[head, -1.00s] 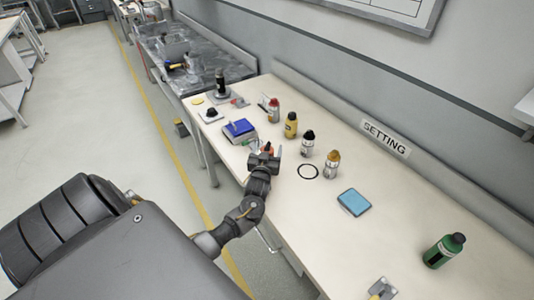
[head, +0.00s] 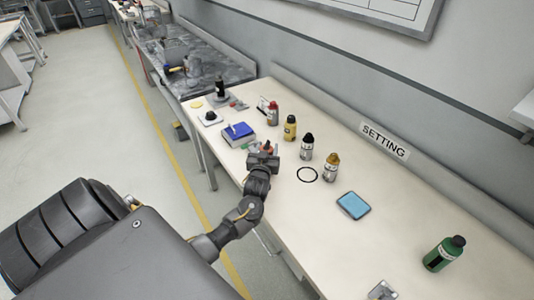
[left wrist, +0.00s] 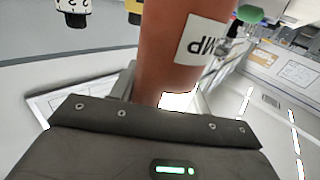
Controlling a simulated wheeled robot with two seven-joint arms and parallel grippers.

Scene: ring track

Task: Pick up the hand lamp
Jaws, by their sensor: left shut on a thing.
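The hand lamp is an orange-brown cylinder with a white label ending in "MP", upside down in the left wrist view (left wrist: 165,55). In the head view only a small orange part of it (head: 268,147) shows past my gripper. My left gripper (head: 263,159) is shut on the lamp's body near the front edge of the bench. The lamp's lower end is hidden behind the gripper housing, and I cannot tell whether it touches the bench. My right gripper is not in view.
A blue-topped box (head: 239,131) stands just beyond the gripper. A row of bottles, including a yellow one (head: 290,128), stands toward the wall.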

